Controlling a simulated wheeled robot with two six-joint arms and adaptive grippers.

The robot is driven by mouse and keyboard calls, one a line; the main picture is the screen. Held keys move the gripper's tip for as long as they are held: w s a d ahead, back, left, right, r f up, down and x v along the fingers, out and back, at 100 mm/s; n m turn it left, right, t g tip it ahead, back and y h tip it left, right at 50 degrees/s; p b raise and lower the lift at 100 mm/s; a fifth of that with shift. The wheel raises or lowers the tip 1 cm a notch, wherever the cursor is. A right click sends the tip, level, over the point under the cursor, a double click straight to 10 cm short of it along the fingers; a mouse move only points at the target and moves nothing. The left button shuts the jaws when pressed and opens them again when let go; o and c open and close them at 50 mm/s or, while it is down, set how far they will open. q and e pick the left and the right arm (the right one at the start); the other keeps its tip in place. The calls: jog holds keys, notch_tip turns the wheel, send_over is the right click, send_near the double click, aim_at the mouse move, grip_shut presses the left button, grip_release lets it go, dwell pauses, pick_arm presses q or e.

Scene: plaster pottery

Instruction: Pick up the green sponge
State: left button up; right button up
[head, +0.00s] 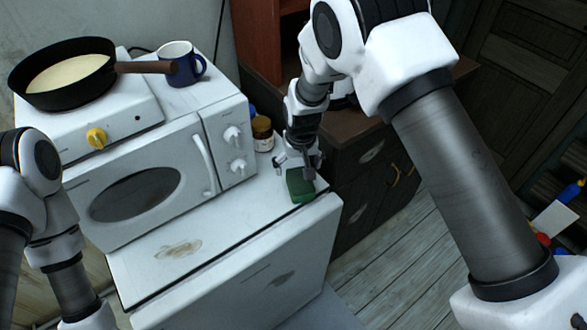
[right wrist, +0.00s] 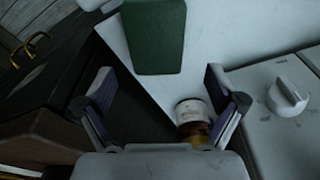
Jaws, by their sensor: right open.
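The green sponge (head: 300,186) lies on the white top at its right end, near the front edge, in the head view. In the right wrist view the sponge (right wrist: 154,36) is a dark green block at the top, beyond the fingertips. My right gripper (head: 294,168) is open and empty, just behind and above the sponge. In the right wrist view its two fingers (right wrist: 160,85) are spread apart with nothing between them at the tips. My left arm shows at the left edge of the head view, but its gripper is out of view.
A jar (head: 262,134) stands behind the sponge, beside the white microwave (head: 150,190); the jar (right wrist: 194,118) is close to one finger in the right wrist view. A pan (head: 62,75) and a blue mug (head: 181,66) stand above. The white top (head: 225,225) is clear left of the sponge.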

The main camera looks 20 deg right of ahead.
aim_at(301, 180)
jog(key=s+f+p, duration=0.1)
jog(key=s+p, duration=0.1)
jog(key=s, duration=0.1)
jog(key=shift+d+f, duration=0.15)
jog(key=shift+f, duration=0.25)
jog(key=w+f, duration=0.1)
jog(key=f, duration=0.1)
jog(key=w+f, duration=0.1)
jog(key=f, duration=0.1)
jog(key=shift+w+d+f, duration=0.1)
jog(key=shift+w+f, duration=0.05)
jog(key=shift+w, duration=0.05)
jog(key=shift+s+r, duration=0.3)
jog(key=shift+s, duration=0.15)
jog(key=shift+w+f, duration=0.3)
jog(key=shift+f, duration=0.1)
pick_arm(q)
jog(key=shift+s+r, duration=0.95)
jog(key=shift+r, duration=0.3)
jog(key=shift+s, duration=0.15)
pick_arm(e)
jog(key=shift+s+r, duration=0.15)
jog(key=c, duration=0.8)
pick_arm(q)
jog(key=shift+r, duration=0.1)
pick_arm(e)
jog(key=shift+c, duration=0.5)
